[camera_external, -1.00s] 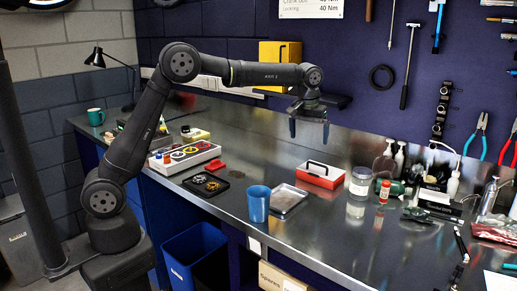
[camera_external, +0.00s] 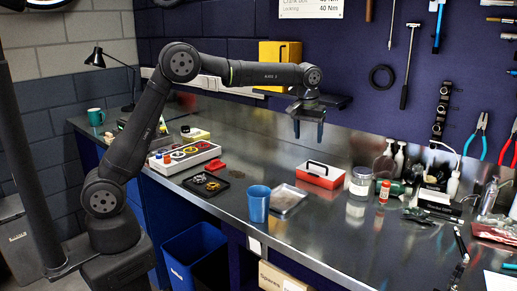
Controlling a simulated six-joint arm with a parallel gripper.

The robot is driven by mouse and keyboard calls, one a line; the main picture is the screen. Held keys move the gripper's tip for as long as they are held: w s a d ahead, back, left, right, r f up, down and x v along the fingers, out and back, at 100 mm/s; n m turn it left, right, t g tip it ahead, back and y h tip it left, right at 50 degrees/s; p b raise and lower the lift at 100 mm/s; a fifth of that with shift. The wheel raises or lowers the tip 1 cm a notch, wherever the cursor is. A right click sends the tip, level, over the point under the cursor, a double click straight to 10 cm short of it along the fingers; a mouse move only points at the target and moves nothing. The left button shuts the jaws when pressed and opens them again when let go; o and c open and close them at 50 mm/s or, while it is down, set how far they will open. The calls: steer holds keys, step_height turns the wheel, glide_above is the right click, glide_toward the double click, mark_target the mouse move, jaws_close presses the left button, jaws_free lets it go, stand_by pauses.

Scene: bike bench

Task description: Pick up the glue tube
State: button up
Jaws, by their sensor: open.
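My gripper (camera_external: 309,133) hangs open and empty above the back half of the bench, fingers pointing down, well clear of the bench top. I cannot pick out the glue tube for certain at this size.
A blue cup (camera_external: 259,204) stands near the front edge, next to a shallow metal tray (camera_external: 288,199). A red box with a handle (camera_external: 320,175) lies behind. Bottles (camera_external: 384,163) and tools crowd the right. Parts trays (camera_external: 186,155) sit at left.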

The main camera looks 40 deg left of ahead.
steer(key=shift+c, duration=1.2)
steer(key=m+t+h, duration=0.2)
steer(key=m+h, duration=0.1)
steer(key=m, duration=0.6)
glide_toward(386, 182)
steer(key=x, duration=0.5)
steer(key=shift+s+d+f, duration=0.1)
steer(key=shift+d+f, duration=0.05)
steer(key=shift+d, duration=0.15)
steer(key=shift+a+x, duration=0.15)
steer(key=shift+x, duration=1.3)
steer(key=shift+a+x, duration=0.2)
steer(key=shift+x, duration=1.25)
steer(key=c, duration=1.1)
